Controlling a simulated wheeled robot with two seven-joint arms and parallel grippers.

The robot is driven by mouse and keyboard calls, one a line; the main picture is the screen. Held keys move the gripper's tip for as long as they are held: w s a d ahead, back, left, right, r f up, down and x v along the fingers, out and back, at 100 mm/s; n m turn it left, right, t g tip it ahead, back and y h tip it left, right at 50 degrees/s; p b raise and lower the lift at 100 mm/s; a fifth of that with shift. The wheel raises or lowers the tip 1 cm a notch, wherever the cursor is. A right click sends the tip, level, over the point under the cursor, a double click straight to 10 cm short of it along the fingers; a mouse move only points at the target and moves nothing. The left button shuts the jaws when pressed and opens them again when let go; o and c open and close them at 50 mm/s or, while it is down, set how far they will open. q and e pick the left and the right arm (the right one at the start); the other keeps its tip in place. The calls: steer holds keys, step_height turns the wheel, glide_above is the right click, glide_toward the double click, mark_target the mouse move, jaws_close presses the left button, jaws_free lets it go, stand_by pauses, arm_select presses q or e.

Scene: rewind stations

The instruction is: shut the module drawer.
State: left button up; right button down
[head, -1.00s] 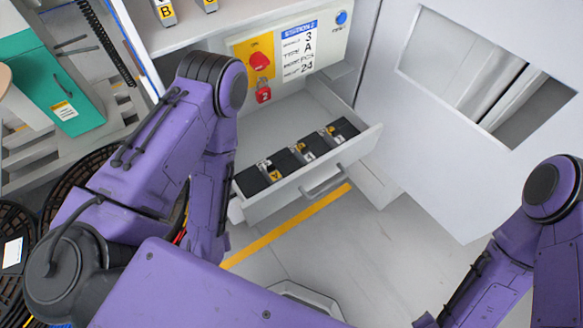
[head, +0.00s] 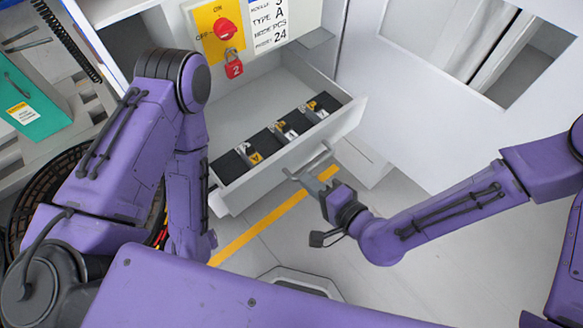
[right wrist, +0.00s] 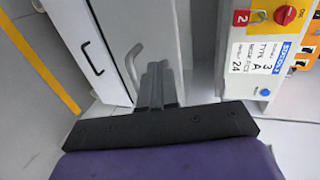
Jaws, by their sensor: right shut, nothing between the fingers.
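The module drawer (head: 290,165) is pulled out of the white cabinet, with several black modules with yellow and white labels in it. Its grey bar handle (head: 318,160) is on the front face and also shows in the right wrist view (right wrist: 132,66). My right gripper (head: 302,178) is shut and empty, its fingers in front of the drawer front, close by the handle. In the right wrist view its shut fingers (right wrist: 158,78) point at the drawer front, beside the handle. I cannot tell whether they touch it. My left arm hangs left of the drawer; its gripper does not show.
A panel with a red switch (head: 224,28) and a red padlock (head: 234,66) is above the drawer. A white door (head: 420,100) with a window stands at right. A yellow floor line (head: 262,226) runs below the drawer. Black reels are at left.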

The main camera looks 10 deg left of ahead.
mark_target(283, 159)
steer(key=x, duration=0.4)
steer(key=r+x, duration=0.1)
steer(key=x, duration=0.1)
steer(key=shift+w+a+p, duration=0.15)
steer(key=shift+a+p, duration=0.15)
steer(key=shift+w+a, duration=0.1)
steer(key=shift+w, duration=0.1)
